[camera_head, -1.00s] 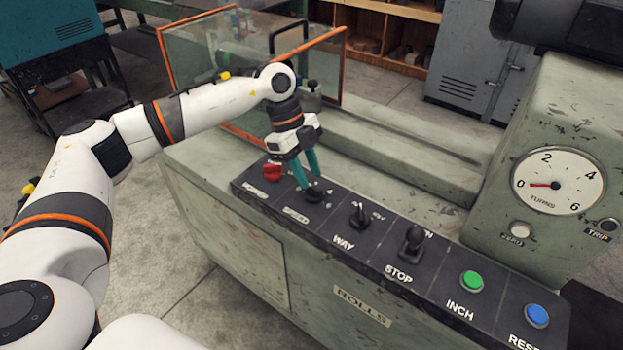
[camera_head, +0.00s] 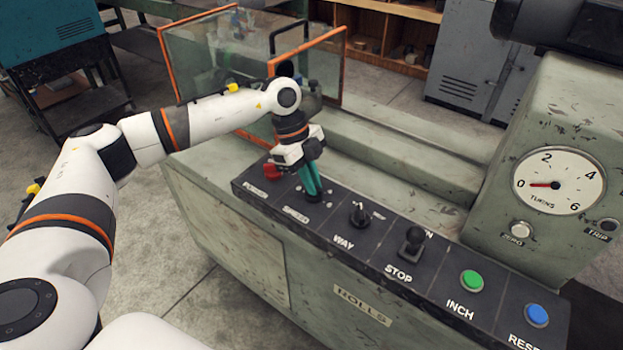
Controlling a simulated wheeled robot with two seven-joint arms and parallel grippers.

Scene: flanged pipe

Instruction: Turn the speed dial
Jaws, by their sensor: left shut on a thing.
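My left gripper (camera_head: 314,196) points down at the dark control panel (camera_head: 333,212). Its teal fingers are shut on the speed dial, a small black knob at the panel's second position from the left. The fingers hide most of the dial, so its pointer cannot be read. My right gripper is not in view.
A red knob (camera_head: 272,172) sits close left of the gripper. To the right stand the WAY knob (camera_head: 359,215), the STOP lever (camera_head: 411,241), a green INCH button (camera_head: 471,281) and a blue button (camera_head: 537,316). A glass guard (camera_head: 215,60) stands behind the arm.

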